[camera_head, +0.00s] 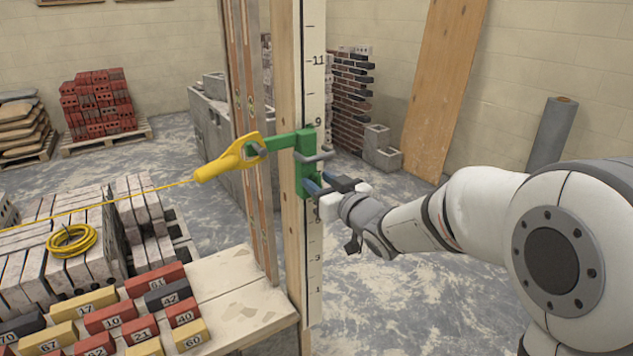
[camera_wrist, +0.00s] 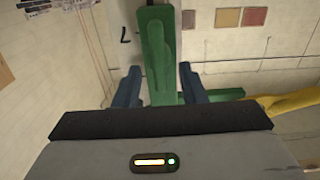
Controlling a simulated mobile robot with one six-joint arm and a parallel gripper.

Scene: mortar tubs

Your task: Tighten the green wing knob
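A green clamp bracket (camera_head: 303,165) sits on the tall numbered wooden post (camera_head: 315,90), its arm reaching left. In the wrist view, a long rounded green piece that looks like the wing knob (camera_wrist: 157,62) stands out from the green bracket body (camera_wrist: 160,14). My gripper (camera_head: 318,186) is at the bracket's lower front. The wrist view shows its two blue fingers (camera_wrist: 160,84) apart, one on each side of the knob, with narrow visible gaps. I cannot tell how deep the knob lies between them. In the head view, the knob is not clearly distinguishable.
A yellow line holder (camera_head: 228,161) hooks onto the bracket's arm, and its yellow line runs left. Numbered bricks (camera_head: 110,318) lie on a bench at lower left. Brick stacks (camera_head: 97,104) and grey blocks (camera_head: 382,148) stand behind. The floor (camera_head: 420,300) below my arm is clear.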

